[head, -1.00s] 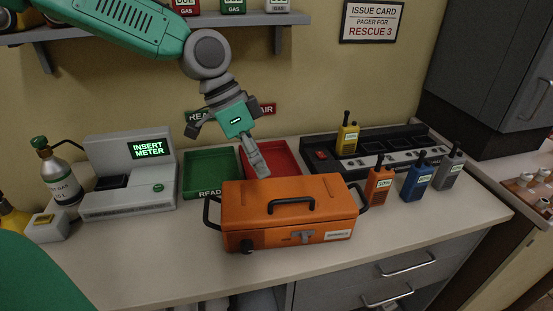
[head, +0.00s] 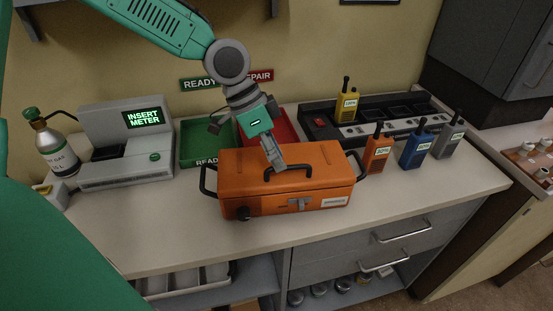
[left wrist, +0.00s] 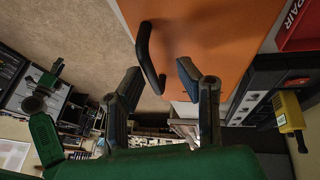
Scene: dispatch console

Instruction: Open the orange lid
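The orange case (head: 285,195) stands on the counter with its orange lid (head: 240,160) down. A black handle (head: 288,172) is on top of the lid, and a grey latch (head: 299,203) is on the front. Whether the latch is fastened is too small to tell. My left gripper (head: 277,164) points down just at the lid handle. In the left wrist view its two fingers (left wrist: 160,80) are apart and empty, with the handle (left wrist: 148,55) near the gap. Contact cannot be told. A green and grey arm part, likely my right, shows at that view's left; its fingers are unclear.
Green (head: 205,143) and red (head: 283,128) trays stand behind the case. The meter machine (head: 125,150) and a gas bottle (head: 52,148) are at left. Orange (head: 377,153), blue (head: 415,150) and grey (head: 447,140) radios stand at right before the charger (head: 385,122). The counter in front is clear.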

